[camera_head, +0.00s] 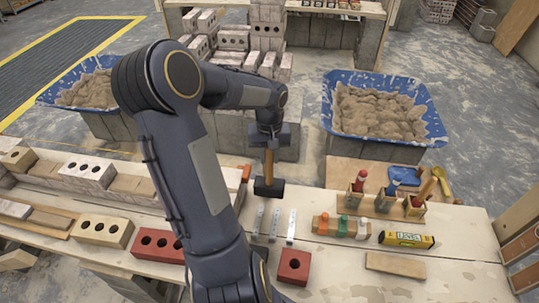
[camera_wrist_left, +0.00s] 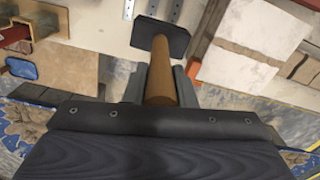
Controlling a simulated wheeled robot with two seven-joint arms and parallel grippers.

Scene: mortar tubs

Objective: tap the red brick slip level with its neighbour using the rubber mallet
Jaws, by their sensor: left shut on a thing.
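A red brick (camera_head: 158,245) with dark holes lies on the near bench, right of a cream brick (camera_head: 103,230); my left arm hides its right end. A separate red brick (camera_head: 293,265) with a hole lies further right, at the arm's other side. Which one is the slip I cannot tell. My left gripper (camera_head: 268,137) is shut on the wooden handle of the rubber mallet (camera_head: 268,187), whose black head hangs down over the bench. The left wrist view shows the handle between the fingers (camera_wrist_left: 160,82) and the black mallet head (camera_wrist_left: 160,37). My right gripper is not in view.
Metal strips (camera_head: 275,222) lie just below the mallet head. A yellow level (camera_head: 406,239), a wooden holder with coloured pieces (camera_head: 341,228) and tools in stands (camera_head: 387,198) occupy the right side. Blue mortar tubs (camera_head: 432,125) stand behind. Bare bench shows around the level.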

